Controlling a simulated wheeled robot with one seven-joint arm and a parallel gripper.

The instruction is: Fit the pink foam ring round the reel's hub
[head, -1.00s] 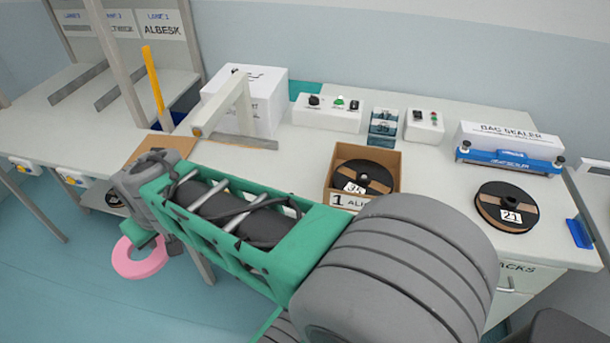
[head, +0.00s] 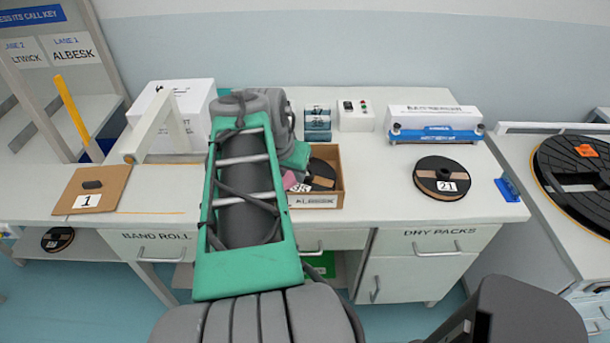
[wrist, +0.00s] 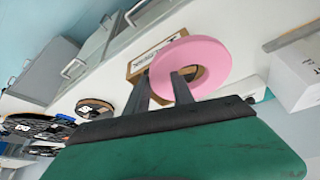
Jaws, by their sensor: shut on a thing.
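The pink foam ring (wrist: 207,50) is gripped by its rim between the two dark fingers of my gripper (wrist: 162,84) in the wrist view. In the head view only a sliver of the ring (head: 289,181) shows, beside the left part of the open cardboard box (head: 336,180). The rest is behind my arm. A dark reel (head: 321,172) lies in that box, partly covered by my arm and gripper; its hub is not clear. The box also shows behind the ring in the wrist view (wrist: 145,63). The ring appears above the box; the gap cannot be told.
Another reel, marked 21 (head: 445,178), lies on the bench to the right. A blue-and-white sealer (head: 435,125) and control boxes (head: 355,115) stand behind. A cardboard square (head: 90,190) and white angled frame (head: 155,125) are at left. Bench between box and reel 21 is clear.

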